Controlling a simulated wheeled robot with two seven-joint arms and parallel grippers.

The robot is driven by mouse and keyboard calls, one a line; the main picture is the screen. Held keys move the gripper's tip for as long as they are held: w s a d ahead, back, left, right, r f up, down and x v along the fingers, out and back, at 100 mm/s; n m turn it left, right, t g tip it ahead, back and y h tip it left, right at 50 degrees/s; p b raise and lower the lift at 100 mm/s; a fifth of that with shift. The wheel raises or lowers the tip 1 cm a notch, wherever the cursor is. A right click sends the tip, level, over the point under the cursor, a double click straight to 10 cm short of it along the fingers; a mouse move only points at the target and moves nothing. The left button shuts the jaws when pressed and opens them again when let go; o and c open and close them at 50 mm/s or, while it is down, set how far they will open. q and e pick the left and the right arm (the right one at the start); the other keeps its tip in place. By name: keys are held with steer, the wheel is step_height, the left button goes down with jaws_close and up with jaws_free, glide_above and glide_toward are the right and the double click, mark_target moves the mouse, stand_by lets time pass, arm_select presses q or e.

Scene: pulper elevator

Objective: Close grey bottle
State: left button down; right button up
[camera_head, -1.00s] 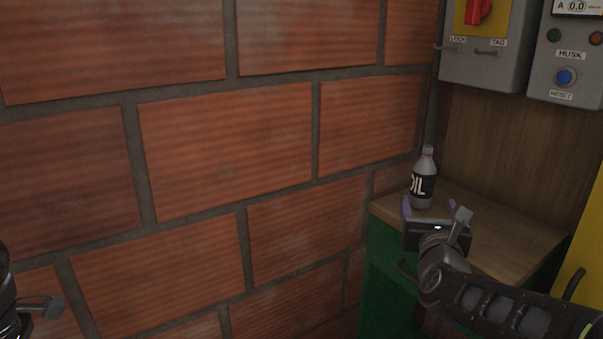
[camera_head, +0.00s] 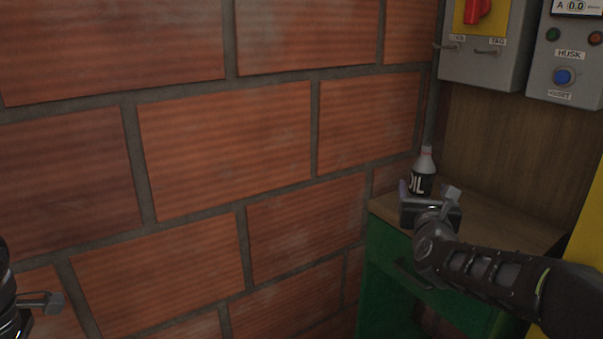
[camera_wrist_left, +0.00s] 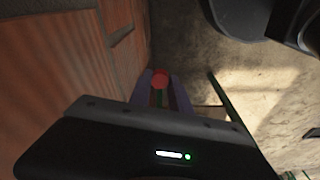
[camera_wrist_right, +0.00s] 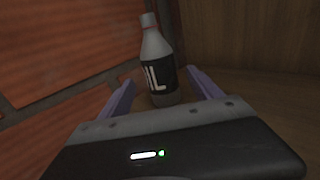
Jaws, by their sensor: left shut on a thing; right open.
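A grey bottle (camera_head: 424,167) with a black OIL label stands upright on the wooden top by the brick wall. Its neck end looks reddish; I cannot tell whether the mouth is open. It also shows in the right wrist view (camera_wrist_right: 158,60). My right gripper (camera_wrist_right: 161,80) is open, with its purple fingers to either side of the bottle's lower part; contact is unclear. In the head view the gripper (camera_head: 427,195) hides the bottle's base. My left gripper (camera_wrist_left: 161,84) is shut on a small round red cap (camera_wrist_left: 160,78), well away from the bottle.
The wooden top (camera_head: 510,226) sits on a green cabinet (camera_head: 385,270), with free room to the right of the bottle. The brick wall (camera_head: 300,140) is close on the left. Grey control boxes (camera_head: 485,55) hang above. A yellow panel (camera_head: 588,220) stands at the right.

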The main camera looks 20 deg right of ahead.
mark_target(423, 186)
steer(key=shift+p+x, duration=0.5)
steer(key=shift+x, duration=2.1)
steer(key=shift+c, duration=0.4)
jaws_close()
